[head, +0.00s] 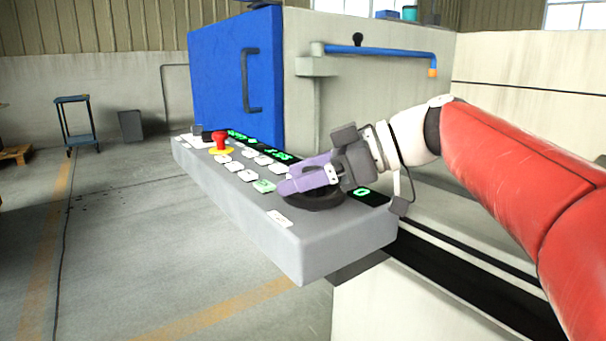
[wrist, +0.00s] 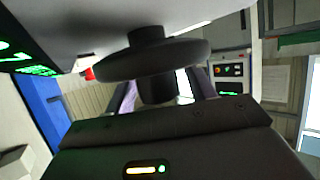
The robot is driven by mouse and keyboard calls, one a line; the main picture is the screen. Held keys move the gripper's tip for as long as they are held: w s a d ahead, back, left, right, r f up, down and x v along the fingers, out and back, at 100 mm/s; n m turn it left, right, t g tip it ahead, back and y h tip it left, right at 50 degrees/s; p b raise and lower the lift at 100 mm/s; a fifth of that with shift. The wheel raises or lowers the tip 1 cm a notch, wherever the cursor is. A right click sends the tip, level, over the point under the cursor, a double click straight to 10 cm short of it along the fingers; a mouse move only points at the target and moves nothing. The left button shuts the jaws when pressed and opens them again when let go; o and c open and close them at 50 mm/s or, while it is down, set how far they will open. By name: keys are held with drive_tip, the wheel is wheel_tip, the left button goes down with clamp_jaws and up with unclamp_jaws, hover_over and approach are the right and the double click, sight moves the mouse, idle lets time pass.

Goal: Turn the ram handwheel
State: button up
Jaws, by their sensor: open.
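The ram handwheel (head: 318,204) is a dark round wheel on the top of the grey control panel (head: 290,245), near its front right end. My gripper (head: 293,182) reaches over it from the right with purple fingers and partly hides it. In the wrist view the handwheel (wrist: 150,60) is a black disc with a dark stub (wrist: 157,90) on the side facing me. The fingers of my gripper (wrist: 164,92) are apart, one on either side of the stub. I cannot tell whether either finger touches it.
The panel carries a red mushroom button (head: 220,141), several pale keys (head: 236,167) and green displays (head: 279,155). A blue door (head: 220,85) with a dark handle stands behind, beside a blue pipe (head: 380,50). A trolley (head: 74,122) and a grey bin (head: 130,125) stand far left; floor there is open.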

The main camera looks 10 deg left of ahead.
drive_tip(key=c, duration=1)
drive_tip(key=shift+f+t+b, duration=0.15)
drive_tip(key=shift+t+b, duration=0.15)
drive_tip(key=shift+b, duration=0.05)
